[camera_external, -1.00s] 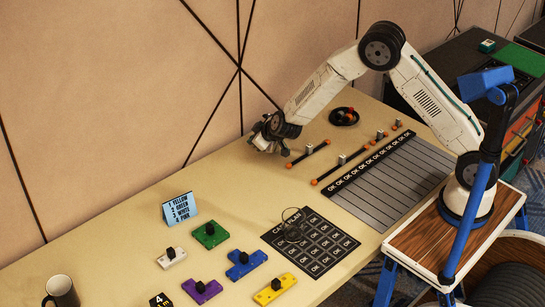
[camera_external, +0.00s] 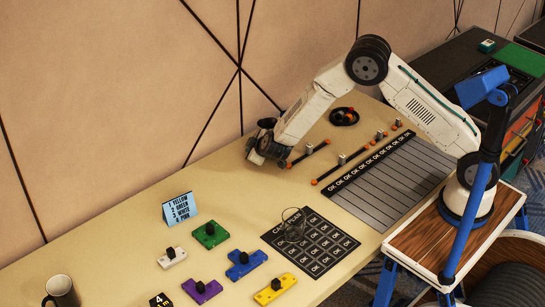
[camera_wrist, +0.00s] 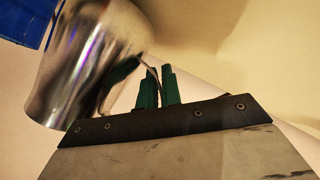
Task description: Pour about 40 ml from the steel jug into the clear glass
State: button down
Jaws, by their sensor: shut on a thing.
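The steel jug (camera_wrist: 88,62) fills the left of the wrist view, shiny and bare. The green fingers of my gripper (camera_wrist: 157,88) are closed at its right side, on the handle. In the external view my gripper (camera_external: 262,150) is low over the far side of the table, near the wall. The jug (camera_external: 266,123) shows there only as a small dark shape behind the gripper, partly hidden. The clear glass (camera_external: 293,224) stands on the black card grid, well to the front of my gripper. I cannot tell the glass's contents.
A blue sign (camera_external: 180,208), several coloured blocks with black knobs and a dark mug (camera_external: 61,291) are at the left and front. Orange-ended rods (camera_external: 310,155) and a black dish (camera_external: 343,116) lie right of my gripper. The table between gripper and sign is clear.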

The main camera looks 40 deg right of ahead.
jog(key=shift+a, duration=0.15)
